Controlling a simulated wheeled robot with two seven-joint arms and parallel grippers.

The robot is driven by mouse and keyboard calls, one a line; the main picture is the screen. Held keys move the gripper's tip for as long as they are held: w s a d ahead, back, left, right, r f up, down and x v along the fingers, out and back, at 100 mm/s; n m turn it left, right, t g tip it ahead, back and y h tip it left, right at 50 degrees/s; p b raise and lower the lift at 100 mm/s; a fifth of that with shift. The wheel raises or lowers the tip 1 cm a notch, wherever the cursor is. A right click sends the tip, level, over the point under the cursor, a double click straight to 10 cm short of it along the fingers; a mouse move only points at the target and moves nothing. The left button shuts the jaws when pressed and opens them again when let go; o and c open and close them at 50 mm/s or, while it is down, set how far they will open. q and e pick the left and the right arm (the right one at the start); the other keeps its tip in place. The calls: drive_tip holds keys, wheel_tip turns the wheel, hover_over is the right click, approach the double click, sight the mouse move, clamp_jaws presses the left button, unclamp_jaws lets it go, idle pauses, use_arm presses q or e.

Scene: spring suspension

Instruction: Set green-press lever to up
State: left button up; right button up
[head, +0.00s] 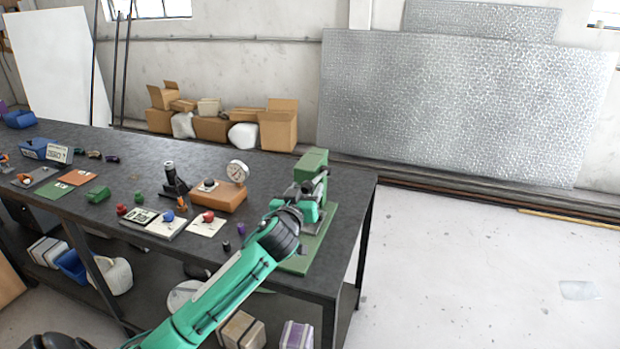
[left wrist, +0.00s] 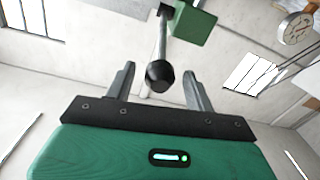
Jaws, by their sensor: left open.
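The green press (head: 313,160) stands on its green base plate (head: 298,264) at the right end of the dark table. In the left wrist view its green head (left wrist: 194,24) shows at the top. Its lever is a grey metal rod (left wrist: 163,40) ending in a black ball knob (left wrist: 160,74). My left gripper (head: 304,191) is in front of the press and hides part of it in the head view. In the left wrist view its two fingers (left wrist: 159,70) are apart, with the knob between them in the picture. I cannot tell whether they touch it. My right gripper is not in view.
A dial gauge (head: 237,172) on an orange block (head: 218,196) stands left of the press. Panels with red and blue knobs (head: 167,217) lie further left. Cardboard boxes (head: 279,126) are behind the table. The floor (head: 470,270) to the right is open.

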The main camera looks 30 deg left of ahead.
sight(317, 178)
use_arm(q)
drive_tip(key=shift+p+x, duration=0.55)
drive_tip(key=shift+x, duration=1.5)
clamp_jaws()
